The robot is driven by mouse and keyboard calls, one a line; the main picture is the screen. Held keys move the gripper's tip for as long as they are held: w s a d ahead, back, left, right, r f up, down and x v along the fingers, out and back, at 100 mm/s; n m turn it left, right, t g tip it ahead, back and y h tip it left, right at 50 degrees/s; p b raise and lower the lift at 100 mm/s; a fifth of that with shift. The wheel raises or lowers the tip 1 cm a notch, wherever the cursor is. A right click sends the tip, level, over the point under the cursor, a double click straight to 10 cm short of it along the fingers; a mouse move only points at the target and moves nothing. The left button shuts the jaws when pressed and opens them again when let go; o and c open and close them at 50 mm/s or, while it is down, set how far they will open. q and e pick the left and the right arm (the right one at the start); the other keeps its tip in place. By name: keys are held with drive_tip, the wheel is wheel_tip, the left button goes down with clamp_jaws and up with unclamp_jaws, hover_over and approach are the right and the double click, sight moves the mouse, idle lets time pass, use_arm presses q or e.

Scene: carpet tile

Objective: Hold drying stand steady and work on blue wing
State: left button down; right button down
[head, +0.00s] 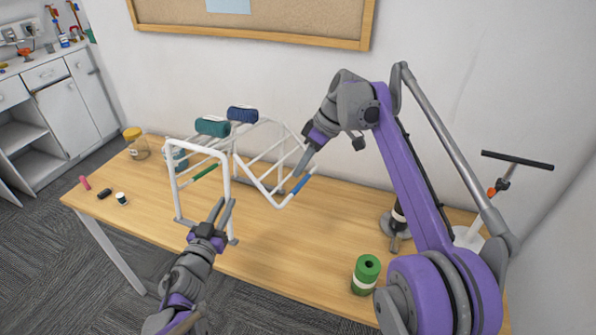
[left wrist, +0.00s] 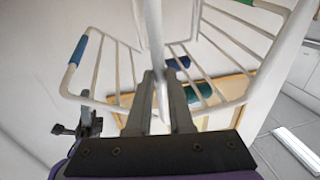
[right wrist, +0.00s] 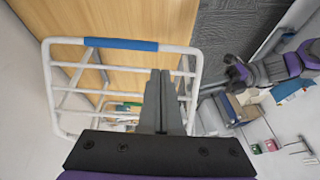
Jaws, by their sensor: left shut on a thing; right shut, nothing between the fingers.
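The white tubular drying stand (head: 228,170) stands upright on the wooden table. Its blue wing, marked by a blue sleeve (head: 303,183), slopes down to the right. The blue sleeve also shows in the left wrist view (left wrist: 78,50) and the right wrist view (right wrist: 120,44). A green sleeve (head: 205,172) marks the other side. My left gripper (head: 222,210) is shut on a white upright of the stand's near frame. My right gripper (head: 300,168) is shut and empty at the blue wing, its fingers overlapping the wing's bars; I cannot tell if they touch.
A teal roll (head: 212,126) and a blue roll (head: 242,114) lie on top of the stand. A yellow-lidded jar (head: 136,145) and small items (head: 104,193) are at the left. The table between stand and green roll is clear.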

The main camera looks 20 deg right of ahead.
sight(294, 193)
drive_tip(key=x, duration=0.7)
drive_tip(key=shift+a+f, duration=0.2)
drive_tip(key=shift+f, duration=0.2)
drive_tip(key=shift+s+d+r+g+h, duration=0.1)
drive_tip(key=shift+d+r+g+h, duration=0.25)
drive_tip(key=shift+r, duration=0.15)
drive_tip(key=shift+s+d+r+g+h, duration=0.1)
drive_tip(key=shift+d+r+g+h, duration=0.2)
drive_tip(key=shift+r, duration=0.2)
drive_tip(key=shift+s+d+r+g+h, duration=0.15)
drive_tip(key=shift+d+r+h, duration=0.1)
drive_tip(key=shift+r, duration=0.2)
drive_tip(key=shift+v, duration=2.85)
drive_tip(key=shift+d, duration=0.15)
drive_tip(key=shift+f, duration=0.15)
